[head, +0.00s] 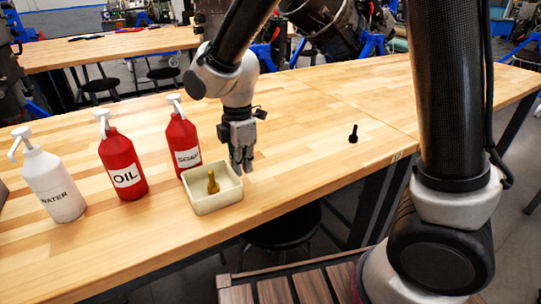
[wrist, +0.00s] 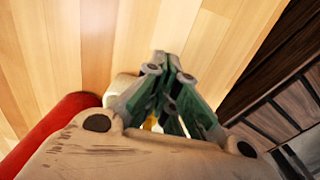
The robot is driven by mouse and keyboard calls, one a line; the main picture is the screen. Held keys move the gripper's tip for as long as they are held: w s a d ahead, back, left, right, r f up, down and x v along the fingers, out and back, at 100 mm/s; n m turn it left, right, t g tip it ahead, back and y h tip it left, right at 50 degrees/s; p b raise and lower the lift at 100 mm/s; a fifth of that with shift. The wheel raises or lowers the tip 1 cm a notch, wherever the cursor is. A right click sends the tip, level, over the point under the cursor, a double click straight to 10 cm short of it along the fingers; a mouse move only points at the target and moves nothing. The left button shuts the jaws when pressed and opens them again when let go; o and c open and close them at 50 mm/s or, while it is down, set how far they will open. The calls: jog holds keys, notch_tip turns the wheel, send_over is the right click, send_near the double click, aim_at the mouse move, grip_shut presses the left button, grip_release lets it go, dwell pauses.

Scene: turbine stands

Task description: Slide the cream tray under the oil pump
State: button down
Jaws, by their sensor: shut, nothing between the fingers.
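The cream tray (head: 215,205) sits on the wooden table in front of the soap pump, with a yellow-brown bolt-like piece (head: 213,183) standing in it. The red oil pump (head: 123,165) is to the left of the tray, with bare table between. My gripper (head: 243,167) is shut and empty, pointing down at the tray's right side; whether it touches the tray I cannot tell. In the wrist view my gripper (wrist: 165,60) hides most of the tray, and a cream edge (wrist: 122,88) shows at its left.
A red soap pump (head: 183,145) stands behind the tray, and a white water pump (head: 53,185) stands at far left. A small black bolt (head: 353,134) stands to the right. The table (head: 300,120) is clear between it and the tray.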

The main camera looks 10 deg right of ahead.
jog(key=s+a, duration=0.1)
jog(key=a, duration=0.4)
jog(key=s+a, duration=0.2)
jog(key=a, duration=0.4)
jog(key=s+a, duration=0.2)
jog(key=a, duration=0.4)
jog(key=shift+s, duration=0.25)
jog(key=shift+d, duration=0.1)
